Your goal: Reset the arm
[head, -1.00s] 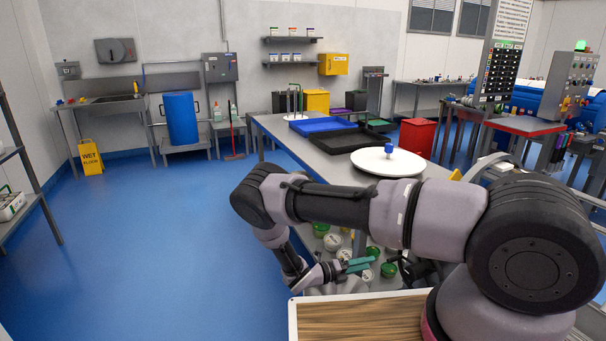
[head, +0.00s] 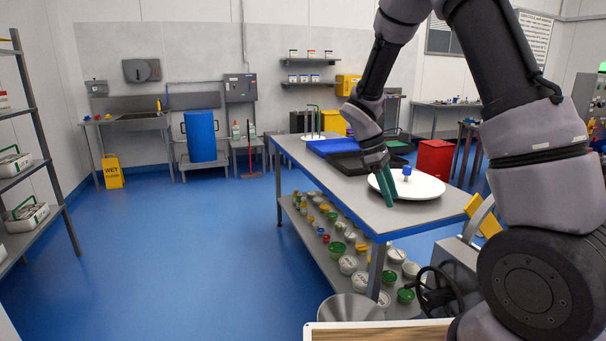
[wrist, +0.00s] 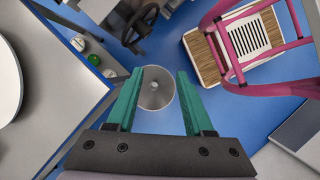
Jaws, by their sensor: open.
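My gripper (head: 386,187) has green fingers and hangs pointing down by the near edge of the grey worktable (head: 345,192). In the head view it overlaps the left side of the round white disc (head: 425,187), which has a blue knob (head: 407,171) on it. In the wrist view my gripper (wrist: 158,105) is open, with nothing between its fingers. Below and beyond the fingers a grey metal funnel-like bowl (wrist: 156,88) stands near the floor. The arm is raised and bent above the table's near end.
Lidded tubs (head: 348,265) crowd the table's lower shelf. A blue tray (head: 330,146) and a black tray (head: 362,164) lie on the tabletop. A shelf rack (head: 45,130) stands at left. The blue floor (head: 190,250) between is clear.

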